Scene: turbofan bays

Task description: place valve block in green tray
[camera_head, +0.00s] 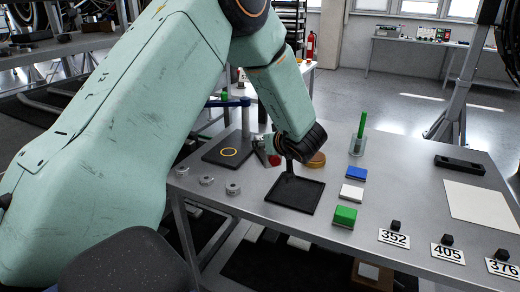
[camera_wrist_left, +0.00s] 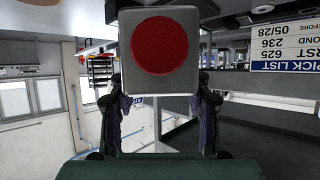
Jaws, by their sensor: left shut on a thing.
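A grey block with a red round face, which I take for the valve block (camera_wrist_left: 124,45), is held between the two fingers of my left gripper (camera_wrist_left: 160,88) in the left wrist view. In the head view my left gripper (camera_head: 272,153) is over the table, left of and behind the black tray (camera_head: 293,196), and only a little of the block's red shows there. A green box-like piece (camera_head: 345,216) lies right of the black tray; I cannot tell whether it is a tray. No other green tray is clear. My right gripper is out of view.
A white block (camera_head: 351,194) and a blue block (camera_head: 356,173) sit behind the green piece. A green rod in a holder (camera_head: 357,147) stands beyond. Several grey rings (camera_head: 233,189) lie at the left edge. Number cards (camera_head: 394,238) line the front right; a white sheet (camera_head: 485,212) lies behind.

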